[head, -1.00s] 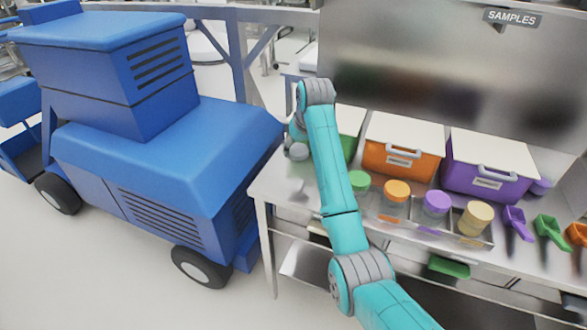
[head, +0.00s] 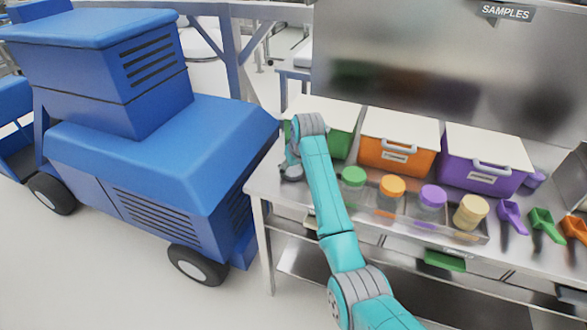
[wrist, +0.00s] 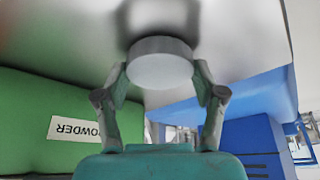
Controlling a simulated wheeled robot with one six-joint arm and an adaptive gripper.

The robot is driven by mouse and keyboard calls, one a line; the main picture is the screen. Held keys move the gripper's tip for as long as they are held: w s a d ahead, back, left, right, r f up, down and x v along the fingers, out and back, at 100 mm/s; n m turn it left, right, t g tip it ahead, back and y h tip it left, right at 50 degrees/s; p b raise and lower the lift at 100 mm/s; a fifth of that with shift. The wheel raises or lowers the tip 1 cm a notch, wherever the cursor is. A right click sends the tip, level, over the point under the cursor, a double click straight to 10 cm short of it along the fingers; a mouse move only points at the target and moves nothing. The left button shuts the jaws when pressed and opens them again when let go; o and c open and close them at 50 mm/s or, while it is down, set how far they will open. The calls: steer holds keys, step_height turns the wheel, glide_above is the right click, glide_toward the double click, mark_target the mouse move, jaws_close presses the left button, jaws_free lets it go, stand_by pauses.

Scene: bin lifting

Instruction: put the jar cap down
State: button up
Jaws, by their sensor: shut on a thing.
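The jar cap (wrist: 160,66) is a pale grey round disc in the wrist view. My gripper (wrist: 160,74) is shut on it, with one finger on each side of its rim. The cap is over the bare left part of the steel table (wrist: 245,45), close to the surface, with a dark reflection or shadow behind it. I cannot tell whether it touches the table.
A green bin (head: 340,142), an orange bin (head: 398,158) and a purple bin (head: 487,172) line the table's back. Several lidded jars (head: 392,190) stand in a clear tray at the front. Coloured scoops (head: 511,215) lie at right. A blue vehicle (head: 160,160) stands left of the table.

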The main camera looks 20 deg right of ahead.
steer(key=o, duration=0.8)
steer(key=shift+f, duration=0.1)
steer(key=shift+o, duration=0.2)
steer(key=v, duration=1.2)
